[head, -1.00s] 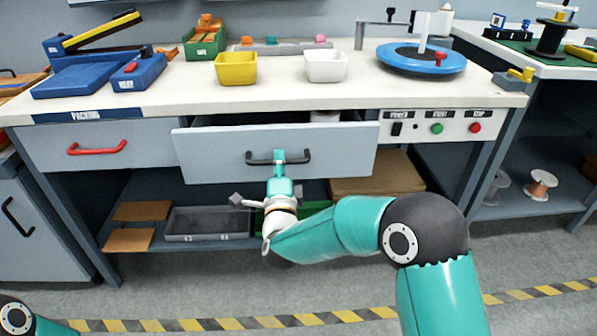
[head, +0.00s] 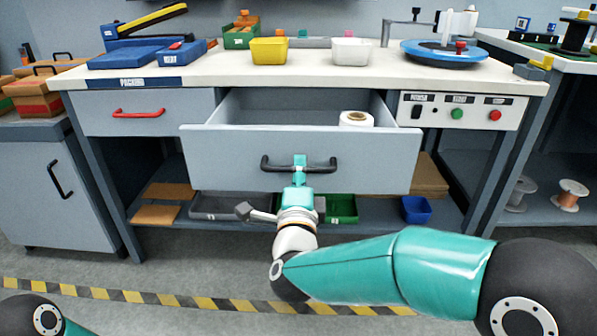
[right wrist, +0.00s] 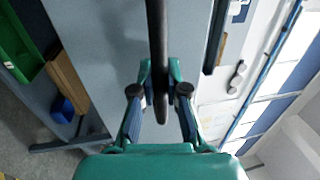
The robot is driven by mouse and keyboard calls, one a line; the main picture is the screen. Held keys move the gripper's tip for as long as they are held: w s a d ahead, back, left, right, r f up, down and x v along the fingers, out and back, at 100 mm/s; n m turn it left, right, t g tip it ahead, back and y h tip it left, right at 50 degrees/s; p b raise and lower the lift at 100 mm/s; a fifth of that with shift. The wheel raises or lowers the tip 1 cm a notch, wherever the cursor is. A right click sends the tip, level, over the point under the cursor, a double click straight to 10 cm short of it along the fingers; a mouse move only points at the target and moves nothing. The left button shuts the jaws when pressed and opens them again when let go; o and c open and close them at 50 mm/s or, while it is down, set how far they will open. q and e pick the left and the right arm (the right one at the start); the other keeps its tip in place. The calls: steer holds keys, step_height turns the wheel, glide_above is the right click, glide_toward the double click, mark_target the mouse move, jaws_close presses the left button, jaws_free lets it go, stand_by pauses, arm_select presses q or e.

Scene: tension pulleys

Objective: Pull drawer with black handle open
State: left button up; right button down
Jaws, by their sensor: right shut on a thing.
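The drawer (head: 375,160) with the black handle (head: 268,165) is pulled out from under the workbench, and its inside shows from above. A white roll (head: 356,119) sits inside it near the right. My right gripper (head: 299,165) is shut on the middle of the black handle. In the right wrist view, the gripper (right wrist: 160,95) has its fingers on both sides of the black handle bar (right wrist: 156,30). Only a piece of my left arm shows at the lower left in the head view; its gripper is out of the picture.
A closed drawer with a red handle (head: 138,113) is to the left. The switch panel (head: 460,111) is to the right. A yellow bin (head: 269,51) and a white bin (head: 351,51) stand on the bench top. A lower shelf holds trays and a blue bin (head: 416,209).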

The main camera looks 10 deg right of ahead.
steer(key=shift+f, duration=0.3)
steer(key=c, duration=1.3)
jaws_free()
steer(key=shift+o, duration=0.6)
steer(key=shift+r, duration=0.15)
steer(key=v, duration=1.2)
